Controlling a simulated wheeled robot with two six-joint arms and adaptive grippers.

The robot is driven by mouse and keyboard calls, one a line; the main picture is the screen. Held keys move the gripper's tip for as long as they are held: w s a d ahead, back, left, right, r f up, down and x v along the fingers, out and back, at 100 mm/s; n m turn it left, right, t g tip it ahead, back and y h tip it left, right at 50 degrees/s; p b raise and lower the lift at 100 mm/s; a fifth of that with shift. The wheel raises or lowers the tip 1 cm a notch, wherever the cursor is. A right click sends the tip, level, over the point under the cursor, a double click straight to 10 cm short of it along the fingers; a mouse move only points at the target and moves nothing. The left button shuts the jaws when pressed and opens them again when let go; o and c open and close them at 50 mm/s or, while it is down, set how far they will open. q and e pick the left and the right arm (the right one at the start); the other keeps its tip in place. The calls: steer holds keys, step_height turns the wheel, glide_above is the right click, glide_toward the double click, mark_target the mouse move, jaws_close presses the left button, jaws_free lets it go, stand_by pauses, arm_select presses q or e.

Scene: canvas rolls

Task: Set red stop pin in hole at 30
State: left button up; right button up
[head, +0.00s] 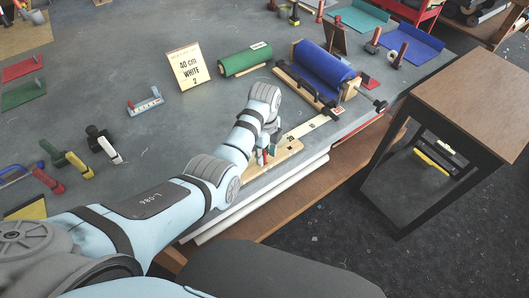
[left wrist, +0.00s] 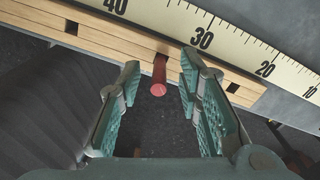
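The red stop pin (left wrist: 159,76) stands at the middle square hole of the wooden strip (left wrist: 110,38), the hole nearest the 30 on the ruler scale. Its lower end appears to be in that hole; its round head faces the wrist camera. My left gripper (left wrist: 158,84) is open, its teal fingers on either side of the pin with a gap to each. In the head view, my left gripper (head: 265,157) is over the strip (head: 287,149) at the table's front edge, and partly hides the pin. My right gripper is in neither view.
A blue roll (head: 322,70) on a stand is beyond the ruler's far end. A green roll (head: 245,61) and an order card reading 40 cm white 2 (head: 188,67) stand behind. A brown-topped side table (head: 475,95) is at right.

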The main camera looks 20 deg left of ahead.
mark_target(265, 151)
arm_select(q)
step_height(265, 151, up, 8)
steer(key=shift+f, duration=0.2)
stand_by(0.5)
